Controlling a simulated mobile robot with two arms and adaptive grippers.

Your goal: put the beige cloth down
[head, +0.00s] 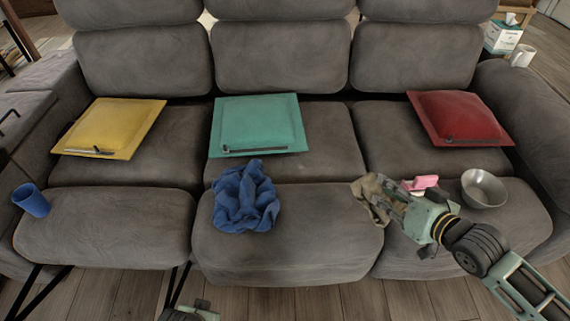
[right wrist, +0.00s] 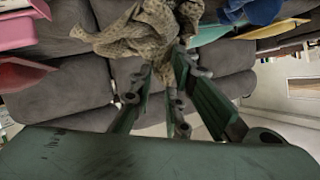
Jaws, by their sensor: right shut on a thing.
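The beige cloth (head: 371,195) is crumpled and hangs from my right gripper (head: 392,203), which is shut on it over the gap between the middle and right front seat parts of the grey sofa. In the right wrist view the patterned cloth (right wrist: 150,32) bunches at the tips of the right gripper's fingers (right wrist: 178,78). I cannot tell whether the cloth touches the sofa. At the bottom edge of the head view, only a small part of my left arm shows, and whether the left gripper is open is not visible.
A blue cloth (head: 246,197) lies crumpled on the middle seat. A metal bowl (head: 484,188) and a pink item (head: 420,183) are at the right. Yellow (head: 110,126), teal (head: 259,124) and red (head: 459,117) cushions lie further back. A blue cup (head: 31,200) is at far left.

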